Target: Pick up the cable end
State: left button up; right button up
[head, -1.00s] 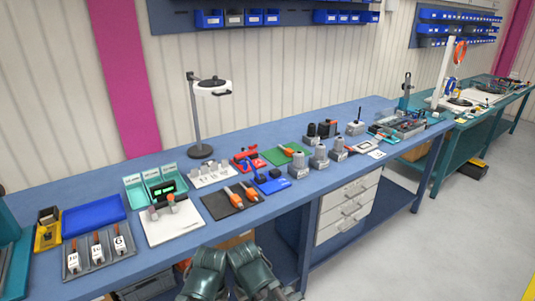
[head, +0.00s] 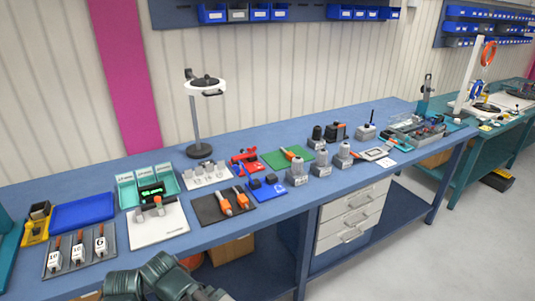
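No cable end can be made out in the head view. An orange cable coil (head: 488,53) hangs by a white post on the far green bench at the right. A smaller blue coil (head: 479,87) is below it. Neither gripper shows. Only dark green parts of my arms are at the bottom edge, left of centre, in front of the blue bench, so I cannot see the fingers.
A long blue workbench (head: 300,205) crosses the view, with a lamp (head: 197,120), a blue tray (head: 88,213), a white board (head: 156,224) and several small tools. A green bench (head: 480,165) stands beyond its right end. Grey floor at the lower right is clear.

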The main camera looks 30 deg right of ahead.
aim_at(289, 155)
jog(key=l+u, duration=0.15)
jog(key=l, duration=0.35)
jog(key=l+u, duration=0.2)
jog(key=l, duration=0.3)
jog(key=k+l+u, duration=0.15)
jog(key=l, duration=0.35)
jog(key=k+l+u, duration=0.15)
jog(key=l, duration=0.3)
jog(key=k+l, duration=0.1)
jog(key=l, duration=0.4)
jog(key=k+l, duration=0.1)
jog(key=l, duration=0.85)
jog(key=k+l, duration=0.15)
jog(key=l, duration=0.35)
jog(key=u, duration=0.05)
